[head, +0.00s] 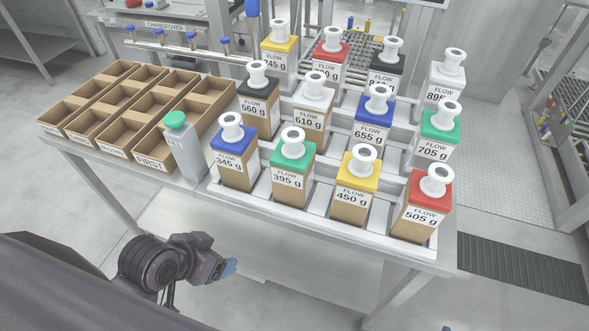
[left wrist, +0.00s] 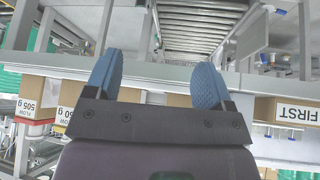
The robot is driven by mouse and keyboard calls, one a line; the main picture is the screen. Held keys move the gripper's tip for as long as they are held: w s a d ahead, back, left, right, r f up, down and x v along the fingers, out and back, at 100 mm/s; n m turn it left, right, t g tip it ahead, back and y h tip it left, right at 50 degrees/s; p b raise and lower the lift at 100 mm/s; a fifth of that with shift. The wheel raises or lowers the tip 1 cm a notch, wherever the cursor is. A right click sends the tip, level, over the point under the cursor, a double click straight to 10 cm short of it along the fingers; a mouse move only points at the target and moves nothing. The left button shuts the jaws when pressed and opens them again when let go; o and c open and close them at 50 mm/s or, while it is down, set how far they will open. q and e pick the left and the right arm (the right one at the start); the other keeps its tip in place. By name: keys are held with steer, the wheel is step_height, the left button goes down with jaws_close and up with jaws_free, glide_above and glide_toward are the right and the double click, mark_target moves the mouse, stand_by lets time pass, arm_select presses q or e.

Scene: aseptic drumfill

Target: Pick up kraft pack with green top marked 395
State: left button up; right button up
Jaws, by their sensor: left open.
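The kraft pack with a green top marked 395 g (head: 292,170) stands upright in the front row of the table rack in the head view. It has a white spout and stands between the blue-topped 345 g pack (head: 235,154) and the yellow-topped 450 g pack (head: 355,187). My left gripper (head: 229,267) is low in front of the table, apart from the packs. In the left wrist view its blue fingers (left wrist: 156,80) are spread, with nothing held between them. The 395 label is not readable there. A tiny blue tip at the head view's bottom edge may be my right gripper (head: 447,328).
A red-topped 505 g pack (head: 423,206) ends the front row; more packs stand behind. A kraft divided tray marked FIRST (head: 150,163) is at left. Floor before the table looks free.

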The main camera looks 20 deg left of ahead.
arm_select(q)
steer(key=w+d+r+m+h, duration=0.3)
steer(key=r, duration=0.1)
steer(key=m+t+h, duration=0.3)
steer(key=t+h, duration=0.3)
steer(key=h, duration=0.2)
glide_toward(293, 134)
steer(key=p+x, duration=0.4)
steer(key=x, duration=0.5)
steer(key=shift+d+f, duration=0.1)
steer(key=shift+w+d+f+p, duration=0.1)
steer(key=shift+w+d+p, duration=0.2)
steer(key=shift+w, duration=0.05)
arm_select(e)
step_height(293, 134, up, 6)
steer(key=w, duration=0.1)
steer(key=shift+w+t, duration=0.25)
steer(key=shift+t, duration=0.05)
arm_select(q)
steer(key=shift+c, duration=0.4)
steer(key=c, duration=1.2)
arm_select(e)
steer(key=shift+s+d+f, duration=0.1)
steer(key=shift+s+f, duration=0.2)
steer(key=shift+s, duration=0.2)
